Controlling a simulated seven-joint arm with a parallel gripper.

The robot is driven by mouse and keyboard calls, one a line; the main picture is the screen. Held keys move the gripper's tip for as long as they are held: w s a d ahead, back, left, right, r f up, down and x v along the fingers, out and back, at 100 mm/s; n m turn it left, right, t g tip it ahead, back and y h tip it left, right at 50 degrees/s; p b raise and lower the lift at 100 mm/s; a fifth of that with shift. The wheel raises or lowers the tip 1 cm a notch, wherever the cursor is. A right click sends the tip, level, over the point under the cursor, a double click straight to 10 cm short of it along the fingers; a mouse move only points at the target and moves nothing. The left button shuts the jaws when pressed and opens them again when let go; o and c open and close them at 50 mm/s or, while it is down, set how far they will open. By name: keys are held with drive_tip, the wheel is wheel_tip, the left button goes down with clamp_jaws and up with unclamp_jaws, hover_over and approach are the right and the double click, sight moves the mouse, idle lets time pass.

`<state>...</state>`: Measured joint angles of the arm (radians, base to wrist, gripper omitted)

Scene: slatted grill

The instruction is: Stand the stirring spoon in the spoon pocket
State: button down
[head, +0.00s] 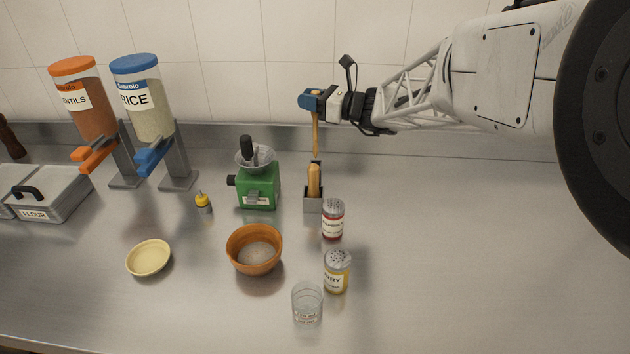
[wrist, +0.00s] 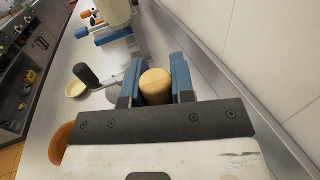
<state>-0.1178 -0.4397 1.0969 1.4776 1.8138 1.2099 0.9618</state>
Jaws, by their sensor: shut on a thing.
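My gripper (head: 312,98), with blue fingers, is shut on the wooden stirring spoon (head: 316,135) high above the counter. The spoon's thin shaft hangs nearly upright beneath the fingers. In the wrist view, the round wooden end of the spoon (wrist: 155,86) sits between the two blue fingers (wrist: 153,82). The spoon pocket (head: 313,206) is a small grey box standing on the counter below my gripper. A wider wooden piece (head: 314,181) shows in the pocket's mouth, in line with the shaft. I cannot tell whether it is the spoon's lower end or another utensil.
A green grinder (head: 260,187) stands left of the pocket. A red-labelled shaker (head: 333,221) is close at its front right, with a yellow-labelled shaker (head: 337,271), glass (head: 307,303) and brown bowl (head: 254,249) nearer. The wall is close behind. The counter's right side is clear.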

drive_tip(key=shift+f, duration=2.9)
drive_tip(key=shift+f, duration=2.2)
drive_tip(key=c, duration=1)
unclamp_jaws()
drive_tip(key=shift+o, duration=0.2)
drive_tip(key=v, duration=1.2)
drive_tip(key=shift+s+r, duration=0.1)
drive_tip(key=shift+r, duration=0.15)
